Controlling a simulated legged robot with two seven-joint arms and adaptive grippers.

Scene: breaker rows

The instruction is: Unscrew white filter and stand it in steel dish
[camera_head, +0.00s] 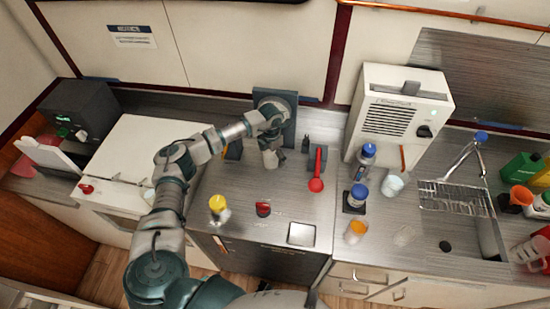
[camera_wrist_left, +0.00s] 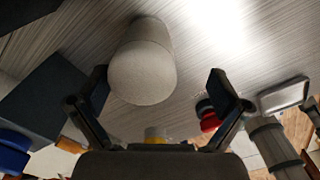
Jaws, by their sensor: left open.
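The white filter (camera_wrist_left: 142,65) shows in the left wrist view as a pale cylinder with a rounded end towards the camera. In the head view my left wrist reaches in front of the dark grey wall panel, and my gripper (camera_head: 270,150) largely hides what is there. The steel dish (camera_head: 301,234) is a shallow square on the counter's front edge, empty; it also shows at the right in the left wrist view (camera_wrist_left: 284,95). My right gripper is out of view.
A red-handled tool (camera_head: 317,172) lies right of my gripper. A yellow-topped bottle (camera_head: 218,205) and a red knob (camera_head: 263,209) stand left of the dish. A white machine (camera_head: 400,115), blue-capped bottles and a sink (camera_head: 455,230) are further right. Bare counter lies around the dish.

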